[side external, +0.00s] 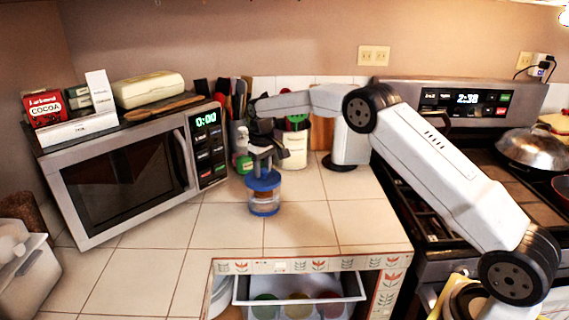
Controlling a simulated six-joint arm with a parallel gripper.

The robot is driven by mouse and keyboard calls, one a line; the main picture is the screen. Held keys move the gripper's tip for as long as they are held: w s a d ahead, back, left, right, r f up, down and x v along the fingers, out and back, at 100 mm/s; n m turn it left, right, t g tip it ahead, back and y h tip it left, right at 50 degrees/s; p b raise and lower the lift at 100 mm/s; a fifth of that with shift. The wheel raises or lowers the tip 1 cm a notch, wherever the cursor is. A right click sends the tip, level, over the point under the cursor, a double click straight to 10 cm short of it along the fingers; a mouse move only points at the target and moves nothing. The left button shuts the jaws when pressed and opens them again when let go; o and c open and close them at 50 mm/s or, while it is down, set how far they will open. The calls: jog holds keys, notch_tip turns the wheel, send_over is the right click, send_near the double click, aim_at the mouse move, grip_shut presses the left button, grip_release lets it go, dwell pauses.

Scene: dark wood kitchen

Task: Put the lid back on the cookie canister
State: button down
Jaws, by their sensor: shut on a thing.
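The cookie canister (264,201) stands upright on the tiled counter, in front of the utensils. Its body is see-through with brownish contents and a blue band near the base. The blue lid (262,182) is at the canister's top, roughly level and lined up with it. I cannot tell whether it is fully seated or slightly above the rim. My gripper (264,168) points down over the canister and is shut on the lid. Its fingers partly hide the lid's top and knob.
A microwave (125,175) stands left, with boxes and a bread box on top. Utensil holders (294,150) and a green-labelled bottle (244,163) are close behind the canister. An open drawer (300,290) is below the counter front. The stove (450,215) is right. Counter tiles in front are clear.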

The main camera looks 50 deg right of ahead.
jog(key=shift+f, duration=0.95)
jog(key=shift+f, duration=0.25)
dwell(1.6)
jog(key=shift+c, duration=1)
grip_release()
jog(key=shift+o, duration=0.2)
jog(key=shift+o, duration=0.8)
jog(key=shift+r, duration=0.1)
jog(key=shift+r, duration=3.4)
